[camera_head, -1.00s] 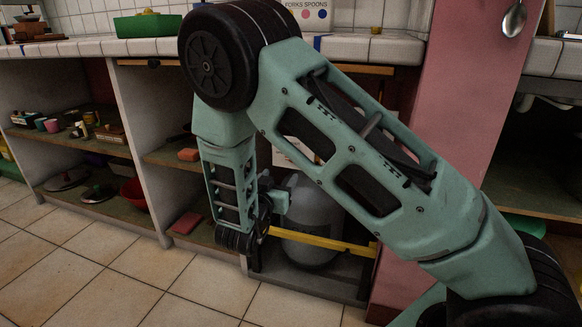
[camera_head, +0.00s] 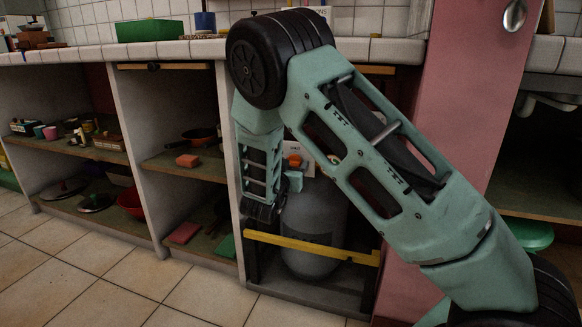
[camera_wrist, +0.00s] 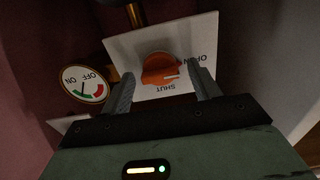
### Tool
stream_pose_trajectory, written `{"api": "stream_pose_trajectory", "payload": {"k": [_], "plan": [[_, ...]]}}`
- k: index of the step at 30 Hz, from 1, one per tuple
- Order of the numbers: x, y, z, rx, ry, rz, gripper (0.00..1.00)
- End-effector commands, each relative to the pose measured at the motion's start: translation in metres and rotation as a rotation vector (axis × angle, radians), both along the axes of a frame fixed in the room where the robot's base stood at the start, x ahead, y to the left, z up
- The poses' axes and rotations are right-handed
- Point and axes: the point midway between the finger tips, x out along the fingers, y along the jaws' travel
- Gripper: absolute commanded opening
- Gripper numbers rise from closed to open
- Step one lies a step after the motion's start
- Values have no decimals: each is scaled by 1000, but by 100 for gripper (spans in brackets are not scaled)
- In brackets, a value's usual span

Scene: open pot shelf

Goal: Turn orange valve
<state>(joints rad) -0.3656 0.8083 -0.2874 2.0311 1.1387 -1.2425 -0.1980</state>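The orange valve (camera_wrist: 160,70) is a round knob on a white plate (camera_wrist: 196,31) with the words OPEN and SHUT, which appear upside down in the wrist view. A white mark on the knob lies near SHUT. My gripper (camera_wrist: 162,78) is open, with one finger on each side of the valve; I cannot tell whether they touch it. In the head view the orange valve (camera_head: 294,161) shows small beside my arm, above the grey gas cylinder (camera_head: 312,215). My arm hides much of the gripper there.
A round ON/OFF gauge (camera_wrist: 84,86) sits beside the plate. A yellow bar (camera_head: 310,248) crosses in front of the cylinder. Shelves with pans and cups (camera_head: 50,131) stand to the left, and a pink pillar (camera_head: 455,120) to the right. The tiled floor is clear.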

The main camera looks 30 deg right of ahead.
Motion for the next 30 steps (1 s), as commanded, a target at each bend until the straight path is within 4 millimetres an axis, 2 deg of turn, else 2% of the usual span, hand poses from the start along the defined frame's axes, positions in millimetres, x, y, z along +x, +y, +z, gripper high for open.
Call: {"api": "stream_pose_trajectory", "payload": {"k": [1, 4, 5, 17, 30], "plan": [[0, 0, 0, 0, 0, 0, 48], [0, 0, 0, 0, 0, 0, 20], [0, 0, 0, 0, 0, 0, 17], [0, 0, 0, 36, -47, 0, 17], [-1, 0, -2, 249, -318, -1, 17]]}}
